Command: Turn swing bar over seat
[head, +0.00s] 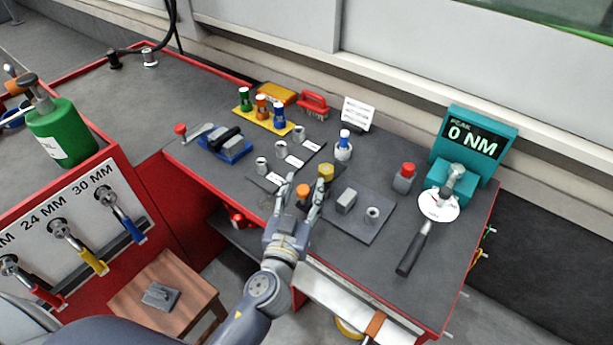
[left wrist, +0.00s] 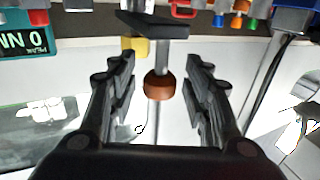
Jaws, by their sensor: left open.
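A knob with an orange top (head: 303,197) shows on the workbench in the head view. My left gripper (head: 305,184) is open, with one finger on each side of it. In the left wrist view the orange-brown knob (left wrist: 158,87) hangs in the picture between the open fingers, with a gap on both sides. A grey post joins it to a dark flat bar (left wrist: 152,25), likely the swing bar. A yellow block (left wrist: 135,47) is close to the bar; a yellow knob (head: 326,171) stands just behind the gripper. I cannot tell which part is the seat. My right gripper is out of view.
A grey plate (head: 378,235) with a block (head: 346,200) and a small cylinder (head: 373,214) lies to the right. Beyond it are a dark-handled tool (head: 413,248) and a teal display (head: 470,140) reading 0 NM. A wooden stool (head: 190,290) stands at the lower left.

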